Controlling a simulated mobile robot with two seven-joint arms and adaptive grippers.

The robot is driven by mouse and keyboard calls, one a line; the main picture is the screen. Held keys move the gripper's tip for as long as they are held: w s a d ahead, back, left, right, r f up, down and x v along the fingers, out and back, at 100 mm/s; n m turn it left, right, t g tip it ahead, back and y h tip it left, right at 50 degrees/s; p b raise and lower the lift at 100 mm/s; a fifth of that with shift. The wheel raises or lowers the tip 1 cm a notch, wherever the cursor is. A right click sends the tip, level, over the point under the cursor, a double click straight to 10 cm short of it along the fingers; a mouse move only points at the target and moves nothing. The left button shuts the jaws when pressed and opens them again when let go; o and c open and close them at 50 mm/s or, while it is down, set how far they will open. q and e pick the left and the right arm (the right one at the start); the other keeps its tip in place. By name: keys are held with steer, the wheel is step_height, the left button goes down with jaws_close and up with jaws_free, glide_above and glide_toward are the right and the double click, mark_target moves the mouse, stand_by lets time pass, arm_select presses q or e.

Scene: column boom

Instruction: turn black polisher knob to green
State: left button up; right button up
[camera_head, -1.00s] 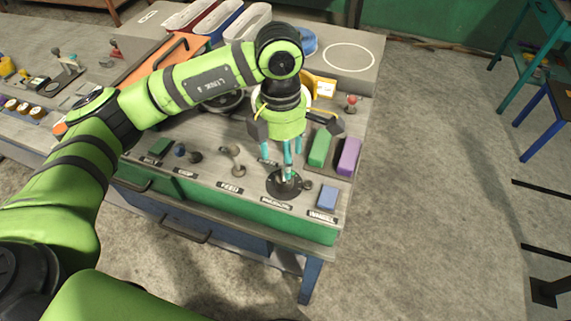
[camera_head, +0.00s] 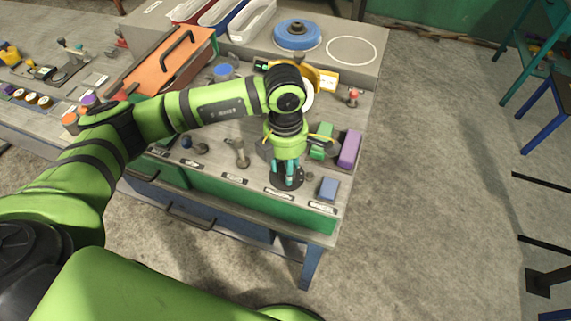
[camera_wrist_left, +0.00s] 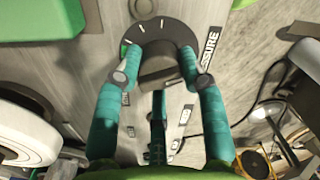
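The black polisher knob (camera_wrist_left: 158,68) sits on a round black dial plate with white tick marks (camera_wrist_left: 160,38) in the left wrist view. A "PRESSURE" label (camera_wrist_left: 209,52) is beside the plate. My left gripper (camera_wrist_left: 160,60) has teal fingers on both sides of the knob, and they appear to press on it; a third finger is near it. In the head view my left gripper (camera_head: 287,180) points down over the black dial plate (camera_head: 272,180) near the bench's front edge, hiding most of the knob. My right gripper is not in view.
A green block (camera_head: 320,142), a purple block (camera_head: 349,148) and a blue block (camera_head: 328,188) lie right of the gripper. A grey lever (camera_head: 241,152) stands to its left. A red-topped switch (camera_head: 353,97) and a yellow part (camera_head: 327,80) are behind.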

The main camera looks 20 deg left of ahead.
arm_select(q)
steer(key=shift+s+a+f, duration=0.1)
steer(key=shift+a+f, duration=0.05)
steer(key=shift+f+n+b, duration=0.2)
steer(key=shift+n+b, duration=0.6)
steer(key=shift+b, duration=0.15)
steer(key=n+b, duration=0.4)
steer(key=shift+s+f, duration=0.1)
steer(key=n+b, duration=0.3)
steer(key=n, duration=0.1)
steer(key=shift+s+n, duration=0.1)
steer(key=shift+n, duration=0.3)
steer(key=shift+d+n+b, duration=0.2)
steer(key=shift+n+b, duration=0.75)
steer(key=shift+n, duration=0.65)
